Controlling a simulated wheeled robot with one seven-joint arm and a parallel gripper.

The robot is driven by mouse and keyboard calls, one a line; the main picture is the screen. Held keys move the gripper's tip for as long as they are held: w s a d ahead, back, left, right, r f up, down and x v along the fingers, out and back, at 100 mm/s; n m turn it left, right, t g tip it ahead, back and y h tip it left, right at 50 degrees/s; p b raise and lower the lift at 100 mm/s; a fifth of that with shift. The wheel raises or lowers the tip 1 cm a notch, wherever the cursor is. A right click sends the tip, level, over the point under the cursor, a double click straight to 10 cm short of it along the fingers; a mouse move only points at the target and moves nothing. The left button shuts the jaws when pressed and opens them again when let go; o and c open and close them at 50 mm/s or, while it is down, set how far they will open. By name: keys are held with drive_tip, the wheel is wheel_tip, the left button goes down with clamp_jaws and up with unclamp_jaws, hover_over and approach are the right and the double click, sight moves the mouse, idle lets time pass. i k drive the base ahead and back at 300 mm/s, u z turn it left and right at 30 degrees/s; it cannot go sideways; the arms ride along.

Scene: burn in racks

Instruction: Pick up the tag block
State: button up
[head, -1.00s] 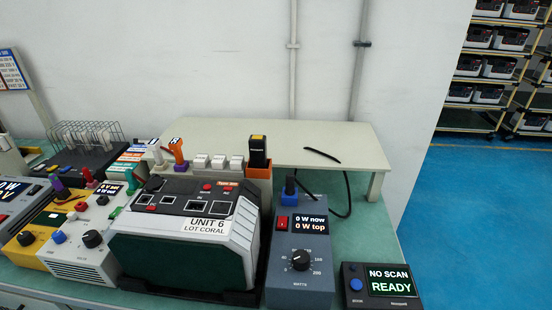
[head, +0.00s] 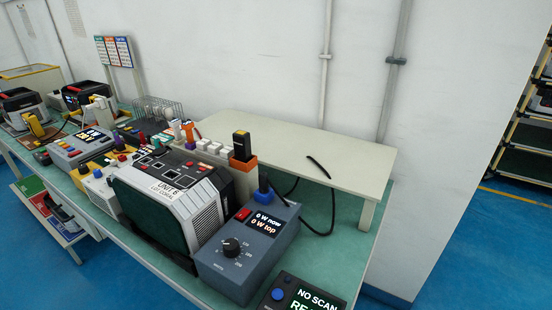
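No block here carries a readable mark naming it as the tag block, so I cannot tell which it is. Small white blocks (head: 213,148) sit in a row on a cream ledge behind the grey unit labelled UNIT 6 LOT CORAL (head: 160,190). To their right, a black block-like piece with a yellow top (head: 241,145) stands upright in an orange holder (head: 243,167). My gripper is not in view.
A blue-grey watt meter box (head: 245,250) and a black READY scan box (head: 300,293) stand at the bench's near right. A raised cream shelf (head: 310,155) with a loose black cable is behind. Several devices crowd the bench's left. Blue floor is open at right.

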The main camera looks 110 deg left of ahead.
sight(228, 152)
drive_tip(key=u, duration=0.05)
drive_tip(key=i, duration=2)
drive_tip(key=u, duration=4.45)
drive_tip(key=i, duration=1.05)
